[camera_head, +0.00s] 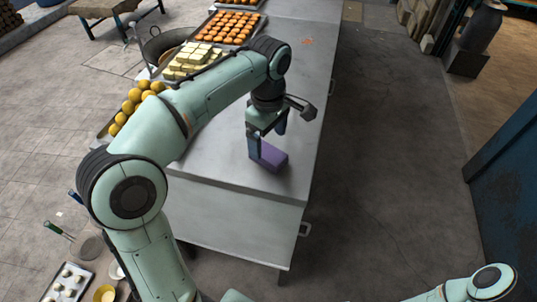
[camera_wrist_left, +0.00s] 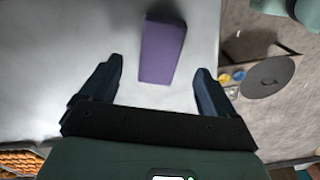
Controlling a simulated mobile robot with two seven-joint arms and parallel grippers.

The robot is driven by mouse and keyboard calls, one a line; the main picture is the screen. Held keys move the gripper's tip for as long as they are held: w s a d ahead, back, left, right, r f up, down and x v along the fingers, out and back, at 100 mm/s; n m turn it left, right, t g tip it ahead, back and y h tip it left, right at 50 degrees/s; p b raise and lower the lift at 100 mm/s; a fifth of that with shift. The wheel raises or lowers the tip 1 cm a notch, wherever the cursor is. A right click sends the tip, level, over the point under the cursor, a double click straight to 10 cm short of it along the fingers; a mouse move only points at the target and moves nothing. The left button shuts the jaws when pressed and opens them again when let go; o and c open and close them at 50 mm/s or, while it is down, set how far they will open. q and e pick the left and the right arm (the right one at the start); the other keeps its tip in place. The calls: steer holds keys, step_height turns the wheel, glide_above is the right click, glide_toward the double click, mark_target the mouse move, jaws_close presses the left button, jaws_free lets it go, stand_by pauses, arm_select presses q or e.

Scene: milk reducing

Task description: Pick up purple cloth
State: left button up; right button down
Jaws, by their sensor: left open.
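The purple cloth (camera_head: 271,160) lies folded as a small block on the grey metal table (camera_head: 225,215), near the table's front end. In the left wrist view the cloth (camera_wrist_left: 162,50) is beyond and between the fingertips, apart from both fingers. My left gripper (camera_head: 267,142) is above and beside the cloth, pointing down, and partly covers it in the head view. In the left wrist view my left gripper (camera_wrist_left: 160,72) is open with nothing between its fingers. My right gripper is not in view.
Trays of orange balls (camera_head: 228,27) and pale blocks (camera_head: 190,62) stand along the table's far left part, with yellow balls (camera_head: 135,100) nearer. A dark pan (camera_head: 163,43) sits beside them. The table around the cloth is clear. Floor lies to the right.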

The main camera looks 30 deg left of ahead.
mark_target(270, 153)
arm_select(q)
steer(key=f, duration=0.5)
steer(key=shift+d+f, duration=0.1)
steer(key=shift+d, duration=0.15)
steer(key=shift+c, duration=0.3)
steer(key=c, duration=1.2)
steer(key=shift+o, duration=0.2)
step_height(270, 153, up, 10)
steer(key=shift+r, duration=0.1)
